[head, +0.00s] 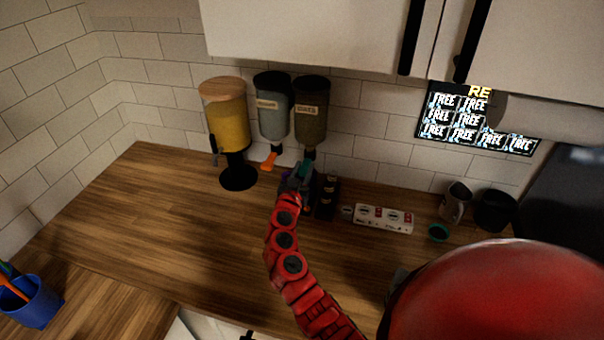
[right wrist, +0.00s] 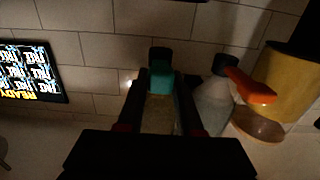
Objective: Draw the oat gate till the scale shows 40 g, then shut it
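Two dark-lidded dispensers hang on the wall: a greyish one with an orange gate handle (head: 269,161), and a browner one (head: 311,112) with a pale label too small to read and a teal gate handle (head: 304,170). My right gripper (head: 297,182) is at the teal handle. In the right wrist view the teal handle (right wrist: 161,80) lies between my two dark fingers (right wrist: 162,100); whether they press on it is unclear. The orange handle (right wrist: 250,88) is beside them. I cannot make out a scale or its reading. My left gripper is out of view.
A yellow-filled dispenser (head: 226,118) with a wooden lid stands left. A black item (head: 327,196) and a white box (head: 383,218) lie right of my gripper, then cups (head: 455,202). A lit screen (head: 470,120) is on the wall. The counter's left part is clear; a blue cup (head: 35,303) stands at its corner.

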